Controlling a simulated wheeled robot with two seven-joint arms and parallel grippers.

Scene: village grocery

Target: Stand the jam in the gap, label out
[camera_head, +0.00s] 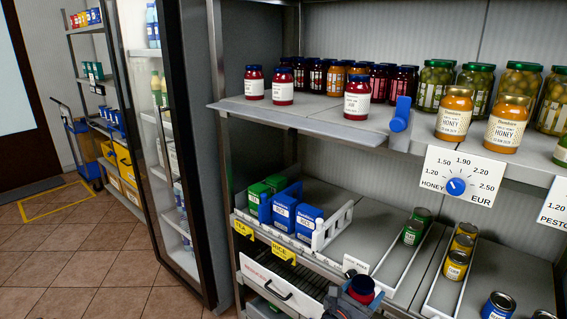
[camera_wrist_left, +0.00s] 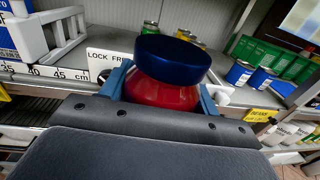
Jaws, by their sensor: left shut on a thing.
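My left gripper (camera_head: 352,296) is shut on a jam jar (camera_head: 362,286), low in front of the lower shelf. In the left wrist view the jar (camera_wrist_left: 160,92) shows a dark blue lid and red body between the blue fingers; no label shows, and its lower part is hidden. On the upper shelf, white-labelled jam jars stand at the front: two at the left (camera_head: 254,84) (camera_head: 283,87) and one farther right (camera_head: 357,98). A gap (camera_head: 318,104) lies between them, with darker jars (camera_head: 318,76) behind. My right gripper is not in view.
A honey price dial (camera_head: 457,186) hangs below. The lower shelf holds blue boxes (camera_head: 308,221), a white divider (camera_head: 333,226) and cans (camera_head: 413,232).

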